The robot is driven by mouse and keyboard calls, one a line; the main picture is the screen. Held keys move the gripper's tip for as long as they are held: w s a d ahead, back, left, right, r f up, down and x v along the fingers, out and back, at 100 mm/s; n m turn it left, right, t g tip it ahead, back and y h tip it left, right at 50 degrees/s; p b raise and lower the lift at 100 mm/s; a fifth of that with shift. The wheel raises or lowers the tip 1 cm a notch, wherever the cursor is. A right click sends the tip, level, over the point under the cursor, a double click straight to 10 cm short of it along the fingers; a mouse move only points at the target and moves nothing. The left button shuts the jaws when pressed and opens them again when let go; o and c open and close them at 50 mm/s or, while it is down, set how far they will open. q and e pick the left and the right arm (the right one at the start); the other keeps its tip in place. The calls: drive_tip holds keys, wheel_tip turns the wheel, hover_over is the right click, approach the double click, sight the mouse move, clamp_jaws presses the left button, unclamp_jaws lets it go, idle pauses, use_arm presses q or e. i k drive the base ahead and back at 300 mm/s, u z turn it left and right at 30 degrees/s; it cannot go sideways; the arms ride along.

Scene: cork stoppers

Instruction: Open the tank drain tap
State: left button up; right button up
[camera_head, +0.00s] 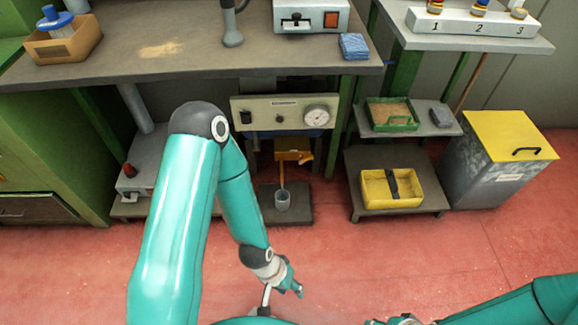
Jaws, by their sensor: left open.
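Under the bench, below a cream panel with a round gauge (317,116), there is an orange-brown tap-like fitting (293,156). I take it for the drain tap; its handle position is too small to tell. The tank is mostly hidden behind the panel and in shadow. A thin brown pipe or rod runs down from the fitting to a small grey cup (282,200) on a dark low board. My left gripper (294,289) is open and empty over the red floor, in front of the cup and well apart from the tap. My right gripper (398,320) is cut off at the bottom edge.
Right of the tap, a low shelf holds a yellow tray (391,188), with a green tray (391,115) above it. A grey bin with a yellow lid (510,136) stands farther right. The workbench (190,58) overhangs the tap. The red floor in front is clear.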

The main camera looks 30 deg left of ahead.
sight(301, 161)
drive_tip(key=z, duration=0.2)
drive_tip(key=i, duration=0.85)
drive_tip(key=u, duration=0.1)
